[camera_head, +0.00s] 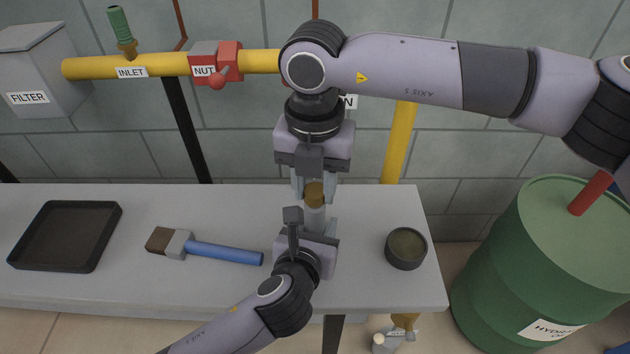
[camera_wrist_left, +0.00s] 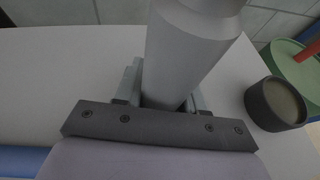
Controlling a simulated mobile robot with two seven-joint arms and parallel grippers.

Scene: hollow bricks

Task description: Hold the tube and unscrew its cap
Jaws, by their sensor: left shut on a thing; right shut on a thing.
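The tube (camera_head: 314,219) is a pale grey cylinder standing about upright over the table. My left gripper (camera_head: 315,226) is shut on its body from the front. The left wrist view shows the tube (camera_wrist_left: 185,55) rising between the fingers of my left gripper (camera_wrist_left: 165,95). The cap (camera_head: 314,194) is brown-gold and sits at the top end of the tube. My right gripper (camera_head: 314,189) comes from above and is shut on the cap, one finger on each side. The cap is outside the left wrist view. The tube's lower end is hidden by my left gripper.
On the table (camera_head: 360,288) lie a black tray (camera_head: 65,237), a brush with a blue handle (camera_head: 222,252) and a round dark dish (camera_head: 406,248). A green drum (camera_head: 545,250) stands right of the table. A yellow pipe (camera_head: 160,66) runs along the tiled wall behind.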

